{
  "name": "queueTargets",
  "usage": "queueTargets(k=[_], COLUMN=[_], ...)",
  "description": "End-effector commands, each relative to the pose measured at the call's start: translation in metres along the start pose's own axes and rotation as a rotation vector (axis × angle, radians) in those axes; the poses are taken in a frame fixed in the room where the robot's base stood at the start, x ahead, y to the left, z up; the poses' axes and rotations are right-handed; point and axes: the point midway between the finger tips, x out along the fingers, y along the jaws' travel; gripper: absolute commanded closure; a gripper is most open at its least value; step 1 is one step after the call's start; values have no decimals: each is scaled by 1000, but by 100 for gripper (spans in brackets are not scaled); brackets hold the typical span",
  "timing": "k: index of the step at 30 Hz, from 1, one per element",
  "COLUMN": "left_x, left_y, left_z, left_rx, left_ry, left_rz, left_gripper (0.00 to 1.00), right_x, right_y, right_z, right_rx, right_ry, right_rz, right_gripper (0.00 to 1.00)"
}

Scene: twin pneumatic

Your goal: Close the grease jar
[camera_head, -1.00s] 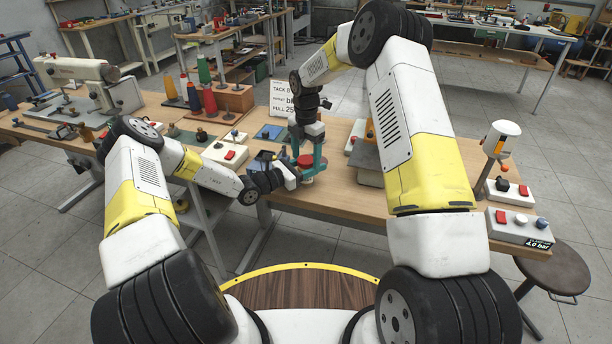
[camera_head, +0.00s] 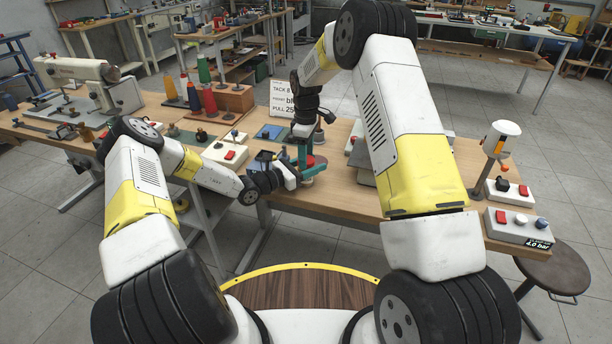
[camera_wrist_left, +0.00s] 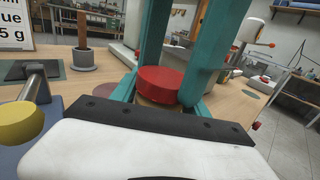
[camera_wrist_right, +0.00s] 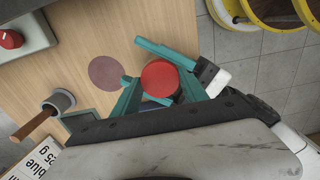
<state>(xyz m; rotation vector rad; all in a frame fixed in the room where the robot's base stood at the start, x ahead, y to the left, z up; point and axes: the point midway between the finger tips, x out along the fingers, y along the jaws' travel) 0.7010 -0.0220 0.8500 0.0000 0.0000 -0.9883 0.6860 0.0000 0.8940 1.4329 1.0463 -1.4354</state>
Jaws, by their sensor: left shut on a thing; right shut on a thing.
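The grease jar stands upright near the front edge of the workbench, with its round red lid (camera_wrist_left: 160,84) on top and a strip of tan body (camera_wrist_left: 148,103) below. The lid shows from above in the right wrist view (camera_wrist_right: 160,78). My left gripper (camera_head: 304,176) comes in low from the left and is shut on the jar body. My right gripper (camera_head: 307,160) points down from above, its teal fingers shut on the lid. The lid looks level on the jar; any gap beneath it is hidden.
A grey pot with a wooden-handled brush (camera_wrist_right: 55,105) stands close by. A dull red disc (camera_wrist_right: 105,72) lies flat on the bench. A sign (camera_head: 284,98) stands behind. Switch boxes (camera_head: 520,226) are at the right; thread cones (camera_head: 205,70) at the back left.

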Motion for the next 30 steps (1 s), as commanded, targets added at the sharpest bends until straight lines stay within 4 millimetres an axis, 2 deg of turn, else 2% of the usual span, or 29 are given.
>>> queueTargets(k=[9,15,19,27,28,30], left_x=[0,0,0,0,0,0], left_y=[0,0,0,0,0,0], left_z=[0,0,0,0,0,0], left_rx=[0,0,0,0,0,0], left_ry=[0,0,0,0,0,0], left_rz=[0,0,0,0,0,0], left_gripper=[100,100,100,100,100,100], right_x=[0,0,0,0,0,0], right_y=[-1,0,0,0,0,0], right_z=[-1,-1,-1,-1,-1,-1], right_rx=[790,1137,1213,1218,1218,1218], right_ry=[0,1,2,2,2,2], right_rz=[1,0,0,-1,-1,-1], right_gripper=[98,98,98,98,43,29])
